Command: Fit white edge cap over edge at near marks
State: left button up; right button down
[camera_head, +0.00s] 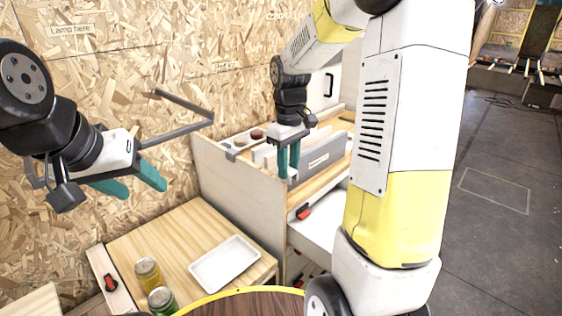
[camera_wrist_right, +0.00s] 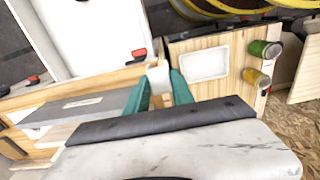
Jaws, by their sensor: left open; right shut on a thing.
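My right gripper (camera_head: 288,160) points down over the near end of the wooden cabinet top, its teal fingers close together. In the right wrist view, its fingers (camera_wrist_right: 159,95) are shut on a small white piece (camera_wrist_right: 158,77), which looks like the white edge cap. In the head view the cap is mostly hidden by the fingers. The cabinet's plywood side panel (camera_head: 232,192) has its top edge just left of and below this gripper; I cannot make out marks on it. My left gripper (camera_head: 138,188) is open and empty by the chipboard wall.
A tray with small round items (camera_head: 243,140) is behind. A white tray (camera_head: 224,263) and two cans (camera_head: 149,272) stand on the lower wooden table. A grey wall bracket (camera_head: 185,132) is near the left gripper.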

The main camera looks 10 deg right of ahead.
send_over(266, 172)
jog(key=shift+w, duration=0.1)
dwell(1.4)
jog(key=shift+f, duration=0.2)
dwell(0.8)
jog(key=shift+f, duration=0.25)
jog(key=shift+f, duration=1.05)
dwell(0.7)
jog(key=shift+f, duration=0.2)
jog(key=c, duration=1)
grip_release()
